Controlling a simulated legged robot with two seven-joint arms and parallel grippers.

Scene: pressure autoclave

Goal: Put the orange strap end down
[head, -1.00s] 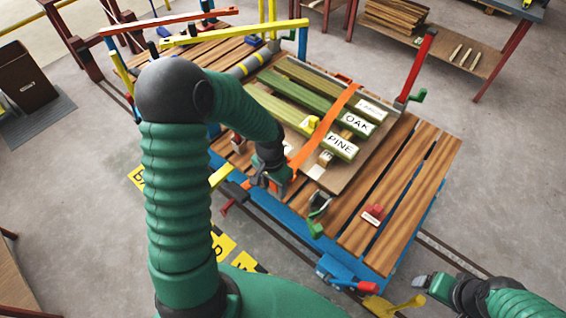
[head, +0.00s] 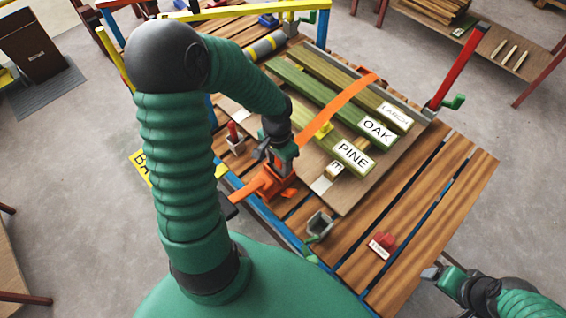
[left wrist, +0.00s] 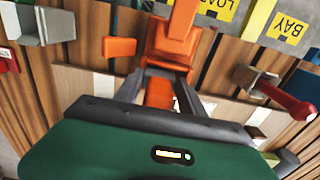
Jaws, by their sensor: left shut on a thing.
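The orange strap (head: 345,98) runs over the green boards labelled LARCH (head: 396,114), OAK (head: 377,131) and PINE (head: 352,155). My left gripper (head: 277,164) is shut on the strap's near end, at the cart's near edge. In the left wrist view the orange strap (left wrist: 160,94) is between the fingers. A wider orange piece (left wrist: 170,48) lies just beyond the fingertips; in the head view this orange piece (head: 266,185) sits below the gripper, with a tail reaching over the edge. My right gripper (head: 440,274) is at the lower right; its jaws are unclear.
A grey bracket (head: 319,224) stands on the near edge, and a red tagged piece (head: 383,242) lies on the slats. A red-handled fitting (head: 233,133) is left of the gripper. A red post (head: 460,70) rises at the right. The right-hand slats are mostly clear.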

